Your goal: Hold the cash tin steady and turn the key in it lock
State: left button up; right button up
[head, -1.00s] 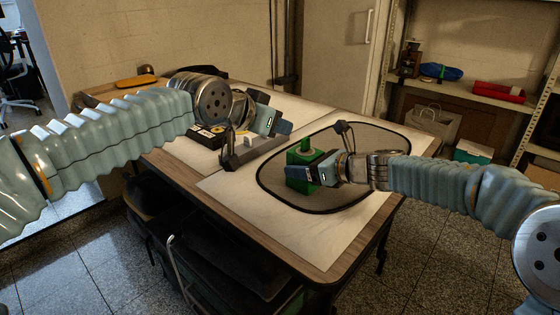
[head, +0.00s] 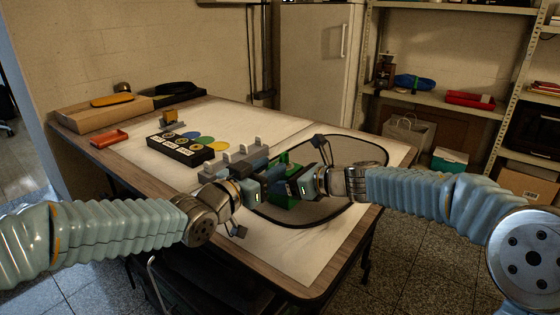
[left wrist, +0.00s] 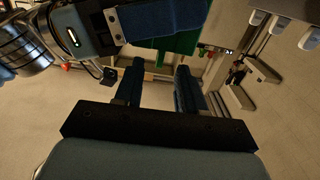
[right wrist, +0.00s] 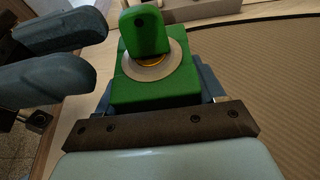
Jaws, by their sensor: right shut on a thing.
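The green cash tin (head: 284,201) stands upright on the dark oval mat (head: 360,150). In the right wrist view the tin (right wrist: 150,95) has a green key (right wrist: 146,33) upright in a brass lock with a silver ring. My right gripper (head: 296,188) is shut on the tin, one finger on each side. My left gripper (head: 268,182) is just left of the tin. Its two fingers are apart and empty in the left wrist view (left wrist: 158,85). They also show beside the key, not touching it, in the right wrist view (right wrist: 60,55). The grippers partly hide the tin in the head view.
A grey rack (head: 238,160) stands behind my left gripper. A black box with round coloured labels (head: 180,148) and coloured discs (head: 205,139) lie further left. The front of the white table sheet is mostly clear.

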aim_at(284, 158)
pick_arm(q)
jog(key=x, duration=0.6)
grip_shut()
